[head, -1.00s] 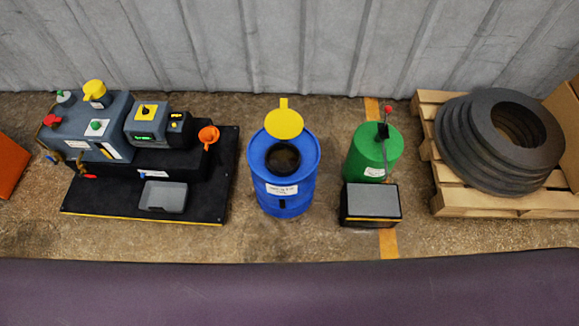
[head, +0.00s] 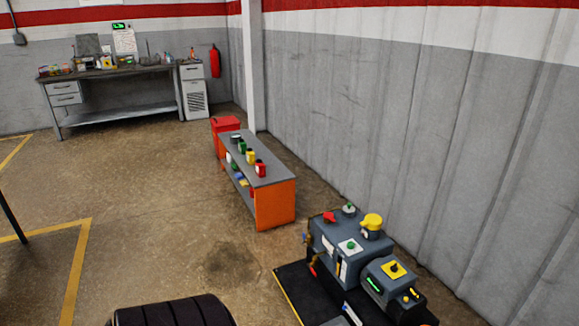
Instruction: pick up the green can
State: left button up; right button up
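A small green can (head: 242,147) stands on the grey top of an orange bench (head: 275,207) in the middle of the head view, some distance away. It is in a row with a yellow can (head: 250,156) and a red can (head: 260,169) on its near side, and a dark item (head: 235,138) on its far side. Neither of my grippers is in view.
Small items lie on the bench's lower shelf. A red box (head: 226,123) stands behind the bench. A grey machine (head: 338,250) on a black base is at lower right. A workbench (head: 120,75) is at the back left. The floor left of the bench is clear.

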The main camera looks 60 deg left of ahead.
aim_at(241, 144)
jog(key=u, duration=2.3)
jog(key=i+j+u, duration=0.25)
jog(key=i, duration=0.3)
jog(key=i+u, duration=0.25)
jog(key=i, duration=2.35)
jog(key=i+j+z, duration=0.15)
jog(key=i, duration=0.35)
jog(key=i+j+z, duration=0.15)
jog(key=i, duration=0.4)
jog(key=i+j+z, duration=0.15)
jog(key=i, duration=0.35)
jog(key=i+j+z, duration=0.15)
jog(key=i+j, duration=0.15)
jog(key=i, duration=0.15)
